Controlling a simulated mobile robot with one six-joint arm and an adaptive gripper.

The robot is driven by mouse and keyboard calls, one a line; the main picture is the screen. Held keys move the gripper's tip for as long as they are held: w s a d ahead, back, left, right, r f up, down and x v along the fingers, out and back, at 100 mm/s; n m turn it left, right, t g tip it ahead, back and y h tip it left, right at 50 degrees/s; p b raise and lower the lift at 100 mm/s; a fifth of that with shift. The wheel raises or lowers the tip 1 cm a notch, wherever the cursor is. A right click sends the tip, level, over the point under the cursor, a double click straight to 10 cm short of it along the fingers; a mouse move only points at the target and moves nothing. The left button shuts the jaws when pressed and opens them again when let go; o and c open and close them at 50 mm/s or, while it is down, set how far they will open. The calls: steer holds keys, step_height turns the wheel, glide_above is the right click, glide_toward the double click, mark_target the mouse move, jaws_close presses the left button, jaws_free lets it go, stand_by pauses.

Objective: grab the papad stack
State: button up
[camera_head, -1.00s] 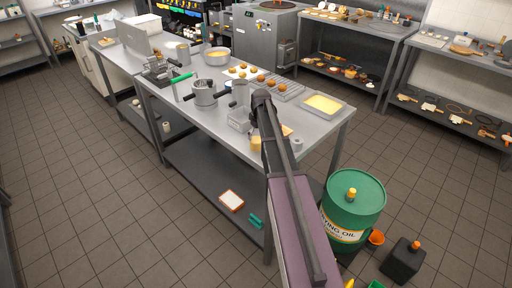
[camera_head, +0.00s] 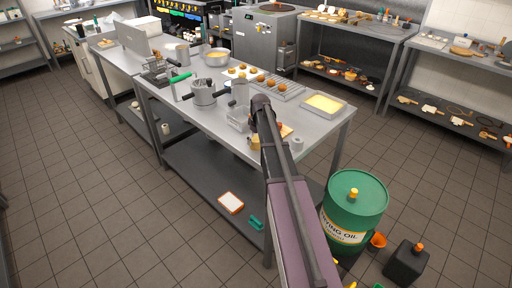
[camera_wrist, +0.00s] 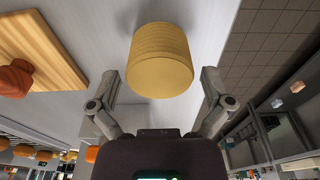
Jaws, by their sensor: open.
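The papad stack (camera_wrist: 160,60) is a yellow, ridged round pile on the metal table, large in the upper middle of the wrist view. In the head view a yellow bit of the stack (camera_head: 255,143) shows at the table's near edge, partly hidden by my arm. My gripper (camera_wrist: 161,82) is open, with one finger on each side of the stack's near part. The stack is not clamped; whether a finger touches it I cannot tell.
A wooden board (camera_wrist: 38,50) with an orange-brown item (camera_wrist: 15,78) lies left of the stack in the wrist view. The metal table (camera_head: 210,122) also holds pots, a wire rack and a yellow-filled tray (camera_head: 324,104). A green oil drum (camera_head: 354,205) stands beside the table.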

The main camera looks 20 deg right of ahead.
mark_target(256, 138)
steer(key=shift+w+f+b, duration=0.1)
steer(key=shift+f+b, duration=0.55)
steer(key=shift+f, duration=0.3)
steer(key=c, duration=1)
steer(key=shift+r, duration=0.2)
step_height(256, 138, up, 10)
steer(key=p, duration=1)
steer(key=shift+f, duration=0.15)
